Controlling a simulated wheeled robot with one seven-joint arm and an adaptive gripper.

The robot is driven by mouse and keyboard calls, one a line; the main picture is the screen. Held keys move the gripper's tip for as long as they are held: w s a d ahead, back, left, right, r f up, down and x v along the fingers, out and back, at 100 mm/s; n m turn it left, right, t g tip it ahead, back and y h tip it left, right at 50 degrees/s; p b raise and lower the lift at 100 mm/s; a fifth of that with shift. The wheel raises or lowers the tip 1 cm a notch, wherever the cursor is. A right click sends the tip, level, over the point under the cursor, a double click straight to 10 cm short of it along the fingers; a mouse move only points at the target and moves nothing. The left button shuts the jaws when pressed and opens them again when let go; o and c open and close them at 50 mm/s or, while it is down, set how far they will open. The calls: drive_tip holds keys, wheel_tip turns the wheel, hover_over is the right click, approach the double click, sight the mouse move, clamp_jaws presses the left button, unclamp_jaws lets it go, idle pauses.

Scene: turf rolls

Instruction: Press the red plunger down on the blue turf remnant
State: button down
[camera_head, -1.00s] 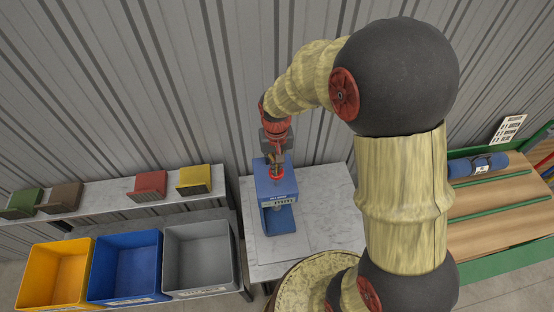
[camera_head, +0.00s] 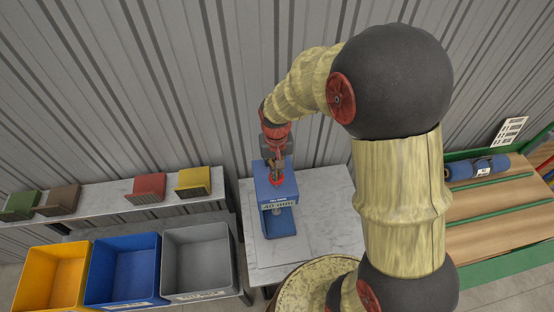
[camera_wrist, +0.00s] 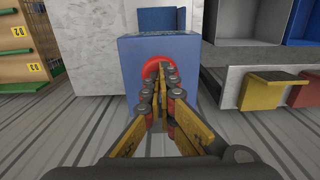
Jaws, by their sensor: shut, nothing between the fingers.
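A blue press (camera_head: 267,192) stands on a marble-topped table, with a red plunger (camera_head: 287,186) on its top. A small display on its front seems to read about 40 mm. My gripper (camera_head: 276,180) is shut and empty, pointing down at the plunger. In the wrist view the closed fingertips of my gripper (camera_wrist: 162,76) lie over the red plunger (camera_wrist: 152,67) on top of the blue press (camera_wrist: 187,52); they look to be touching it. I cannot make out a turf remnant under the press head.
A blue roll (camera_head: 478,167) with a white label lies on a wooden rack at right. Yellow, blue and grey bins (camera_head: 197,231) stand at left, below a shelf (camera_head: 117,189) with several coloured samples. The marble table (camera_head: 325,215) is clear right of the press.

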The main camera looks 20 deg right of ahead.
wheel_tip(320, 180, up, 15)
drive_tip(key=p, duration=0.9)
drive_tip(key=shift+p, duration=0.35)
